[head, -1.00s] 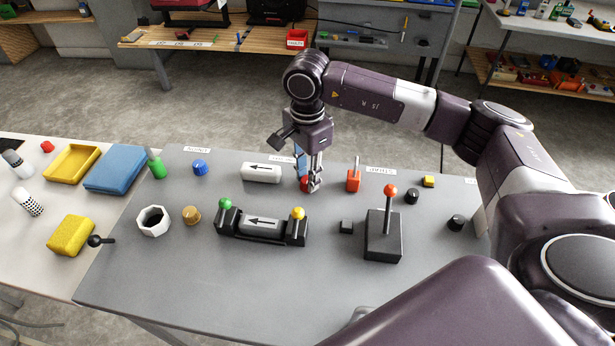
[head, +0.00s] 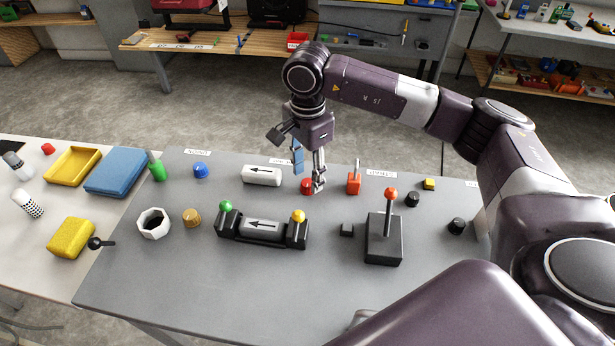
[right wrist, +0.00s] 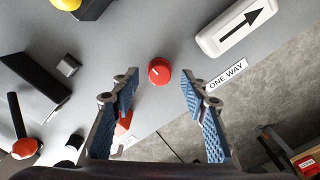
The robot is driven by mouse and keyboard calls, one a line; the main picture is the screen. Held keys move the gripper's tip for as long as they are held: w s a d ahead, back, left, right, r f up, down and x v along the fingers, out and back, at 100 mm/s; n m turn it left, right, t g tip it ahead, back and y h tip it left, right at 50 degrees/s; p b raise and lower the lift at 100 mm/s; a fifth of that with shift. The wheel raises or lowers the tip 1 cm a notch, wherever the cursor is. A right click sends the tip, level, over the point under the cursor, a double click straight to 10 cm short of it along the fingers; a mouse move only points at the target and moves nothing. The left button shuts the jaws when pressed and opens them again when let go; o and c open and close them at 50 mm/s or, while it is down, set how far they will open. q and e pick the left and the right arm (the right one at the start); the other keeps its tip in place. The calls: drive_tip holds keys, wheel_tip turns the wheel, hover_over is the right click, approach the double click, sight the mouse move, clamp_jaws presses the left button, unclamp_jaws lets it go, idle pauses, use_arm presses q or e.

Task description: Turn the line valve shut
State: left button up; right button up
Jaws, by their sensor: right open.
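A round red knob (head: 307,186) sits on the grey table behind the black cradle. In the right wrist view the red knob (right wrist: 159,72) lies between my fingers, with a gap on both sides. My right gripper (head: 309,176) is open above the knob and points down; its blue-padded fingers touch nothing that I can see. To its right stands an orange-red block with a lever (head: 353,183); in the right wrist view a finger partly hides it. I cannot tell for certain which of these is the line valve. My left gripper is not in view.
A white cylinder with an arrow (head: 261,175) lies left of the knob, by a "ONE WAY" label (right wrist: 227,74). A black cradle (head: 262,238) holds a grey cylinder in front. A black box with a red-balled lever (head: 383,245) stands front right. The table's front is clear.

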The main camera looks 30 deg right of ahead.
sight(307, 183)
wheel_tip(307, 183, up, 10)
idle(0.3)
drive_tip(key=shift+a, duration=0.1)
idle(0.4)
